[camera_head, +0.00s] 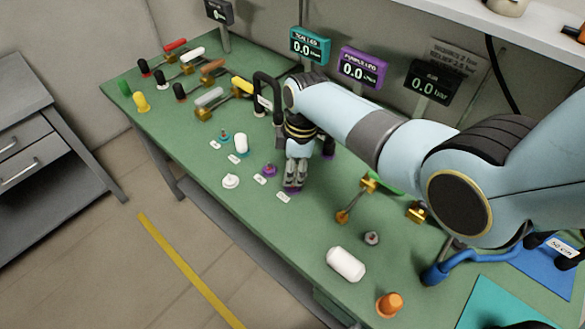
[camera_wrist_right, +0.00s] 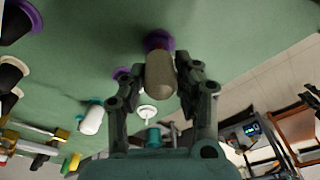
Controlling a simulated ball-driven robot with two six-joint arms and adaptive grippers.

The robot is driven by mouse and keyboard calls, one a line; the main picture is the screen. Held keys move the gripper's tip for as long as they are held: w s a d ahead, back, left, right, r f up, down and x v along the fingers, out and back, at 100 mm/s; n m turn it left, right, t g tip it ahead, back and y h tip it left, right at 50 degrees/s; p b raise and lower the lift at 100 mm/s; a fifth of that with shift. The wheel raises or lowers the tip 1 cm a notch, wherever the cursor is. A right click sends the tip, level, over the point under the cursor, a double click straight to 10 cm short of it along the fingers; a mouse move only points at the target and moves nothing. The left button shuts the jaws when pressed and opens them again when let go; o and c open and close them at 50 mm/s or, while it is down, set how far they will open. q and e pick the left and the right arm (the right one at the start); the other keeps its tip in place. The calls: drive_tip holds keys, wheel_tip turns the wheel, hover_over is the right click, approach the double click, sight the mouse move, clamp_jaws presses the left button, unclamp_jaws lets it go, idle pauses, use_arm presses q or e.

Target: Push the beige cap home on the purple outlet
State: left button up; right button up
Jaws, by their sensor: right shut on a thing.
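The beige cap (camera_wrist_right: 161,77) is between the fingers of my right gripper in the right wrist view. Its far end overlaps the purple outlet (camera_wrist_right: 158,40), whose flange shows around it; whether it is fully seated I cannot tell. In the head view my right gripper (camera_head: 294,184) points down at the bench, shut on the cap, which its fingers mostly hide. A bit of the purple outlet (camera_head: 292,190) shows at the fingertips. My left gripper is not in view.
Another purple fitting (camera_head: 269,170) stands just left of the gripper. A white capped teal fitting (camera_head: 240,144) and a white disc (camera_head: 231,181) are further left. A white cylinder (camera_head: 346,264) and an orange cap (camera_head: 389,304) lie nearer the front edge.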

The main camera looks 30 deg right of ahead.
drive_tip(key=shift+f+b, duration=0.9)
drive_tip(key=shift+f, duration=0.3)
drive_tip(key=o, duration=1.1)
drive_tip(key=shift+r, duration=0.1)
drive_tip(key=r, duration=0.4)
drive_tip(key=d+r, duration=0.1)
drive_tip(key=r, duration=0.6)
drive_tip(key=shift+s+d+r, duration=0.2)
drive_tip(key=shift+r, duration=0.2)
